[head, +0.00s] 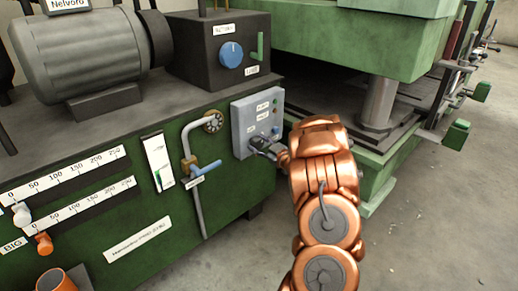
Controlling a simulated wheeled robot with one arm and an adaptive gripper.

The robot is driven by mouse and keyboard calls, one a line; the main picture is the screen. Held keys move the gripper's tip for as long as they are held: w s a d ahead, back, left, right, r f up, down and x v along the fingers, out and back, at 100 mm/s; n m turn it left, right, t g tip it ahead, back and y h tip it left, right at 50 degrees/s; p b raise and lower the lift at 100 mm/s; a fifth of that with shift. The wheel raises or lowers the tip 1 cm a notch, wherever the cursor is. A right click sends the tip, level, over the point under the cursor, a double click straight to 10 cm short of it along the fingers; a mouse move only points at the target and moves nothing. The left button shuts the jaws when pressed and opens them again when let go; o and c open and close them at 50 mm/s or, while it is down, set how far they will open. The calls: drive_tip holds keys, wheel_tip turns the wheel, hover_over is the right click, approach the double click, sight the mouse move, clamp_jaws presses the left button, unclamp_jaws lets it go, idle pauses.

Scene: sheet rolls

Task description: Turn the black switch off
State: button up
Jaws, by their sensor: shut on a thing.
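A light grey control box (243,120) is fixed to the front of the green machine, near its right end. It carries small labels, a small blue button and a small green one on its face. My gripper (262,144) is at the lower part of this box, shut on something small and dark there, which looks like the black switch. The fingers cover most of the switch, so its position cannot be told. My copper-coloured arm reaches in from the bottom right.
Left of the box are a pipe with a valve wheel (212,122) and a blue lever (198,175). Above is a dark box with a blue knob (231,54) and a green lever (260,47). A green press (349,38) stands close on the right. Concrete floor (440,225) is clear at lower right.

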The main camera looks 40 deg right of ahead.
drive_tip(key=n+b, duration=0.1)
drive_tip(key=n, duration=0.1)
drive_tip(key=n+b, duration=0.2)
drive_tip(key=shift+f+n, duration=0.2)
drive_tip(key=shift+n, duration=0.1)
drive_tip(key=shift+r+n+b, duration=0.1)
drive_tip(key=shift+n+b, duration=1.45)
drive_tip(key=shift+n, duration=0.35)
drive_tip(key=shift+r, duration=0.1)
drive_tip(key=o, duration=1.2)
drive_tip(key=shift+c, duration=0.2)
drive_tip(key=shift+s, duration=0.1)
drive_tip(key=s, duration=1.1)
drive_tip(key=shift+s+a, duration=0.15)
drive_tip(key=shift+s, duration=0.25)
